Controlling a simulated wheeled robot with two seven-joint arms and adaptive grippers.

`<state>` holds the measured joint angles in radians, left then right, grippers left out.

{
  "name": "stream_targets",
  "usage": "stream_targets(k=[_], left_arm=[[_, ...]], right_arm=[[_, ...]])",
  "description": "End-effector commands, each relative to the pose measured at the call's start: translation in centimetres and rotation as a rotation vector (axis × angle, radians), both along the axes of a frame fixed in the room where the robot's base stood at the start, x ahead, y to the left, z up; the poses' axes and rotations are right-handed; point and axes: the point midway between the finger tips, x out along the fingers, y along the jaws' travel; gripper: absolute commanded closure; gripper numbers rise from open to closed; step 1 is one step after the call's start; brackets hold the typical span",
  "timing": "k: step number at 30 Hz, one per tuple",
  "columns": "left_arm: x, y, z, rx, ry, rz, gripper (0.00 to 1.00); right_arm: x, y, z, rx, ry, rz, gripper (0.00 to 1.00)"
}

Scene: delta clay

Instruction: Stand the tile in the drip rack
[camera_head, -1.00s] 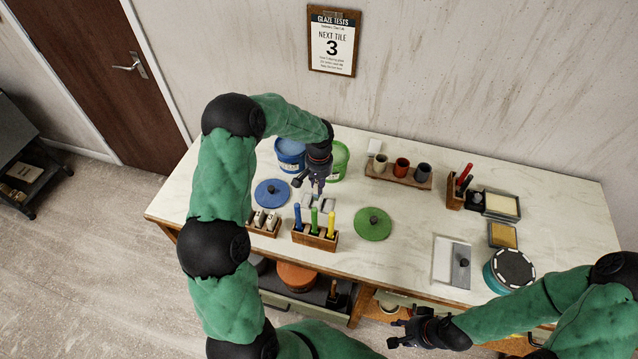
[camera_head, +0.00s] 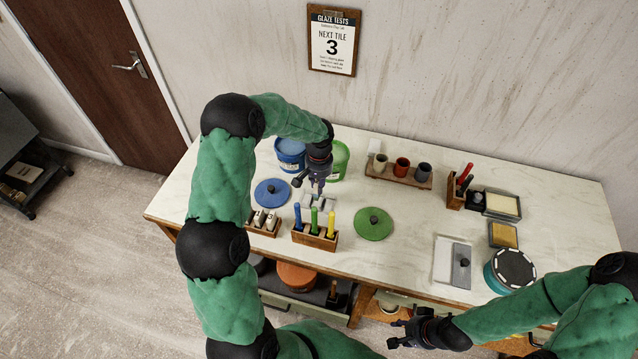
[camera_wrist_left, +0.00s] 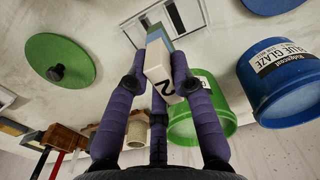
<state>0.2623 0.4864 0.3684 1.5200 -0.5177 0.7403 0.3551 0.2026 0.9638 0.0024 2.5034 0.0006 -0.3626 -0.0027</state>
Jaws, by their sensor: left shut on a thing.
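My left gripper (camera_head: 313,186) is over the back-left part of the worktop. It is shut on a pale tile (camera_wrist_left: 158,72) marked 2, with blue and green colour toward its far end. The tile's far end points at the white drip rack (camera_wrist_left: 190,18), which lies just beyond it in the left wrist view. In the head view the rack (camera_head: 331,204) is partly hidden under the gripper. I cannot tell whether the tile touches the rack. My right gripper (camera_head: 402,333) is empty in front of the table, its fingers apart.
Blue (camera_head: 290,154) and green (camera_head: 339,160) glaze buckets stand behind the gripper. Blue (camera_head: 272,193) and green (camera_head: 374,224) lids lie either side. A brush holder (camera_head: 315,240) and a wooden block of pale tiles (camera_head: 263,223) stand in front.

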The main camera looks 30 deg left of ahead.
Motion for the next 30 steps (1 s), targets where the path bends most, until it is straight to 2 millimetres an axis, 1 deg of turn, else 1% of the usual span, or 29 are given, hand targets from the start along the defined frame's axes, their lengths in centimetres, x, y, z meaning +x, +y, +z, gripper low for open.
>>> stream_targets(k=[30], left_arm=[[0.0, 0.0, -2.2, 0.000, 0.000, 0.000, 1.00]], right_arm=[[0.0, 0.0, -1.7, 0.000, 0.000, 0.000, 0.60]])
